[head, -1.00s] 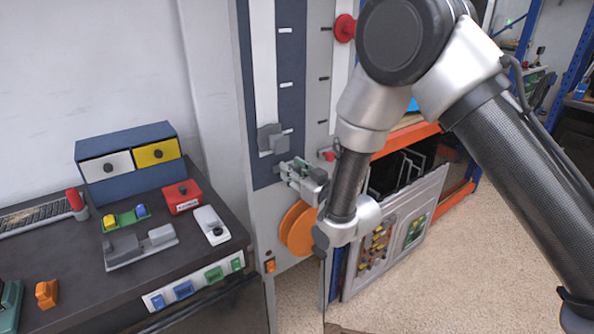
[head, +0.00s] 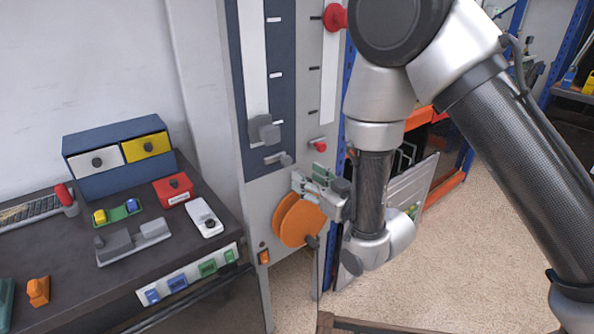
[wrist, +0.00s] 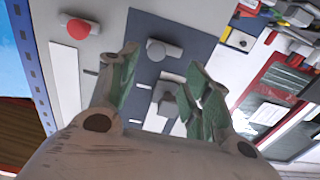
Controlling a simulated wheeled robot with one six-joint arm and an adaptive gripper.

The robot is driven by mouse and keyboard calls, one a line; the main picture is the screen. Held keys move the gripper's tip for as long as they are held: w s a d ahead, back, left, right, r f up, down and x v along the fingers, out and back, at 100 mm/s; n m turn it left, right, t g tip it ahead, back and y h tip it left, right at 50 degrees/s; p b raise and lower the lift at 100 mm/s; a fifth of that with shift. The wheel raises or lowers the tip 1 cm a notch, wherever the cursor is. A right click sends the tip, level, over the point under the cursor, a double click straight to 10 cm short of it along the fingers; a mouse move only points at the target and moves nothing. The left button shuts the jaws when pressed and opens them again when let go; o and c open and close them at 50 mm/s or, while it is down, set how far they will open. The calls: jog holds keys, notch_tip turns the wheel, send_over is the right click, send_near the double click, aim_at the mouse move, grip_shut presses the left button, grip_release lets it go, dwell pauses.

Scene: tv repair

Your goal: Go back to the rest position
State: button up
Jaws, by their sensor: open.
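My gripper (head: 312,184) is in front of the lower part of a tall grey panel (head: 258,210), to the right of its sliders. In the wrist view my gripper (wrist: 160,85) has its green fingers spread apart with nothing between them. Past the fingers, the wrist view shows a grey knob (wrist: 166,100) and a grey lever (wrist: 158,50) on the dark blue plate. I cannot tell how far the fingertips are from the panel.
An orange disc (head: 301,224) sits on the panel just below my gripper. A red knob (head: 335,17) sticks out above. At left, a dark workbench (head: 85,270) carries a blue drawer box (head: 118,183) and a red box (head: 174,190). Open floor (head: 460,260) lies to the right.

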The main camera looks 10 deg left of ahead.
jog(key=shift+s+d, duration=0.5)
jog(key=shift+d, duration=0.05)
